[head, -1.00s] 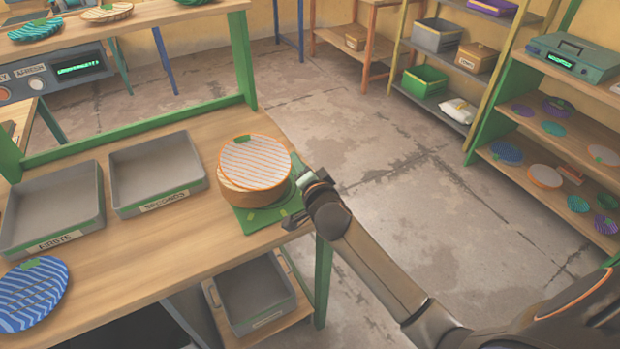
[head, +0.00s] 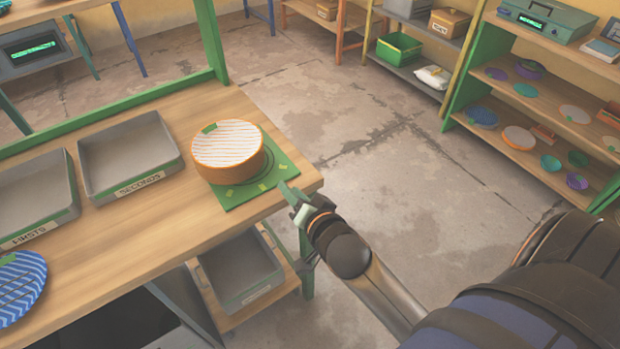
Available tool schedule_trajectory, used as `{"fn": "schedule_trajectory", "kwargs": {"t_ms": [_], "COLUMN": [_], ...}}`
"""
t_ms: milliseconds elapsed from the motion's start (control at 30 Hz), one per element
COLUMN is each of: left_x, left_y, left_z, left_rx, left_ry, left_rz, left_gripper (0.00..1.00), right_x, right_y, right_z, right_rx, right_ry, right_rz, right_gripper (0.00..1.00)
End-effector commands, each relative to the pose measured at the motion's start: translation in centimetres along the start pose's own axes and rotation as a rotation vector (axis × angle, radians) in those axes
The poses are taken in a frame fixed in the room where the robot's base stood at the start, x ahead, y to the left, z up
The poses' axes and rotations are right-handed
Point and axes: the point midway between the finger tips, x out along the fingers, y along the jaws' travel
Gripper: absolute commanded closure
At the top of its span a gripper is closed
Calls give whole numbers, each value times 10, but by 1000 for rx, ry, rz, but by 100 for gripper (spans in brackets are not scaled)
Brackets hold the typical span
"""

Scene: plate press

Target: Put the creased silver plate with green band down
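The creased silver plate (head: 229,145) has pale stripes, an orange rim and a green band at its upper left edge. It lies flat on a round wooden block (head: 232,175). The block stands on a green mat (head: 279,172) near the right end of the workbench. My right gripper (head: 297,222) is just off the bench's right corner, to the lower right of the mat. Its fingers look spread, with nothing between them, and it is apart from the plate. My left gripper is not in view.
Two empty grey trays, one labelled SECONDS (head: 128,160) and another (head: 38,198), stand on the workbench (head: 150,235) to the left. A blue striped plate (head: 18,288) lies at the front left. A grey bin (head: 240,270) sits below. Shelves with plates (head: 518,138) stand at right; the floor between is clear.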

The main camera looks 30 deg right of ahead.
Motion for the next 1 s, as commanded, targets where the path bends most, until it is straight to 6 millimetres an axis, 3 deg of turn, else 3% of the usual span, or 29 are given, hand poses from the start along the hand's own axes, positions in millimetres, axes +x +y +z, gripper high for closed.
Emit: {"fn": "schedule_trajectory", "kwargs": {"t_ms": [33, 200, 400, 600, 1000], "left_x": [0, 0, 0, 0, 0], "left_y": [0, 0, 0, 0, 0], "left_z": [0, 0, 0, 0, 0], "left_rx": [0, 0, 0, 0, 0], "left_ry": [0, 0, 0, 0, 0], "left_rz": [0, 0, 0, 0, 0], "left_gripper": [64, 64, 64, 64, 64], "right_x": [-3, -28, -66, -85, -86], "right_y": [19, 74, 125, 144, 145], "right_z": [26, 105, 167, 189, 190], "right_rx": [-97, -450, -750, -873, -884], "right_ry": [-65, -270, -431, -487, -489], "right_rz": [18, 5, -56, -93, -97], "right_gripper": [68, 68, 68, 68, 68]}}
